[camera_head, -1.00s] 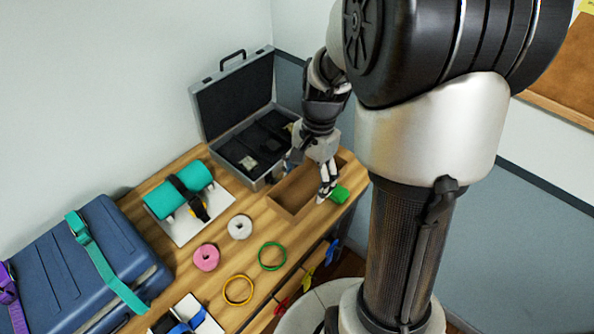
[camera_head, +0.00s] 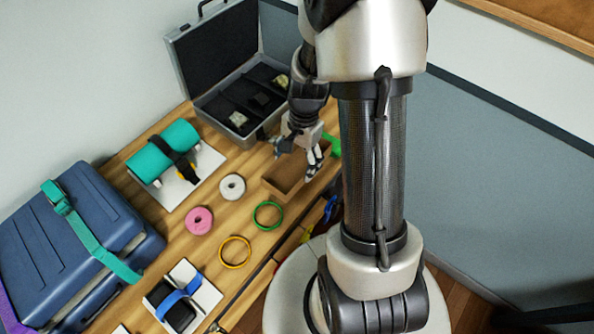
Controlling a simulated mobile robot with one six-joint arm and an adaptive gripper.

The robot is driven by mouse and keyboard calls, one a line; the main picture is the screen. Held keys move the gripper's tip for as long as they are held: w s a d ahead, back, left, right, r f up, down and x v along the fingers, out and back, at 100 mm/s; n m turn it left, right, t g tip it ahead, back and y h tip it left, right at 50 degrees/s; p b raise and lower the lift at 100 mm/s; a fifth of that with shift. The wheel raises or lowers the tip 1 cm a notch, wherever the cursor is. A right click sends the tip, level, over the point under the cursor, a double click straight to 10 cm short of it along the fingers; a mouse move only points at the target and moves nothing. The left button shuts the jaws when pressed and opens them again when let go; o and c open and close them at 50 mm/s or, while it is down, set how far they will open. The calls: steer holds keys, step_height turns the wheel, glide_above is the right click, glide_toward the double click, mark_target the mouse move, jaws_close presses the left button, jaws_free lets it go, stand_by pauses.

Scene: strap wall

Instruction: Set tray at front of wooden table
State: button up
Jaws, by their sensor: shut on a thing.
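The tray is a shallow open brown wooden box (camera_head: 284,190) near the front edge of the wooden table (camera_head: 215,242), in front of the grey case. My gripper (camera_head: 312,174) reaches down at the tray's right part, with its fingers shut on the tray's wall. The fingers and wrist hide part of the tray's right and back sides. I cannot tell whether the tray is lifted or rests on the table.
An open grey case (camera_head: 240,115) stands behind. A green object (camera_head: 332,145) is right of my gripper. A green ring (camera_head: 268,215), yellow ring (camera_head: 235,252), white roll (camera_head: 232,187) and pink roll (camera_head: 199,220) lie to the left. A blue suitcase (camera_head: 75,245) is farther left.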

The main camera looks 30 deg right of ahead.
steer(key=shift+f+b, duration=0.7)
steer(key=shift+f, duration=1.35)
steer(key=shift+f, duration=0.15)
steer(key=o, duration=1)
step_height(320, 180, up, 12)
steer(key=d+p, duration=0.2)
steer(key=p, duration=0.3)
step_height(320, 180, up, 14)
steer(key=n+t+h, duration=0.1)
steer(key=n+t, duration=0.1)
steer(key=n, duration=0.5)
glide_above(297, 168)
steer(key=s+a, duration=0.4)
steer(key=a, duration=0.2)
steer(key=shift+s+a+r+n+t+h, duration=0.1)
steer(key=shift+s+a+r+n+t, duration=0.45)
steer(key=shift+s+a+r+n, duration=0.75)
steer(key=shift+s+a+r+n+t+h, duration=0.1)
steer(key=shift+s+a+r+n+t, duration=0.3)
steer(key=shift+s+r+n, duration=1.05)
steer(key=shift+s+a+r+n+t+h, duration=0.1)
steer(key=shift+s+a+r+n+t, duration=0.45)
steer(key=shift+s, duration=1.5)
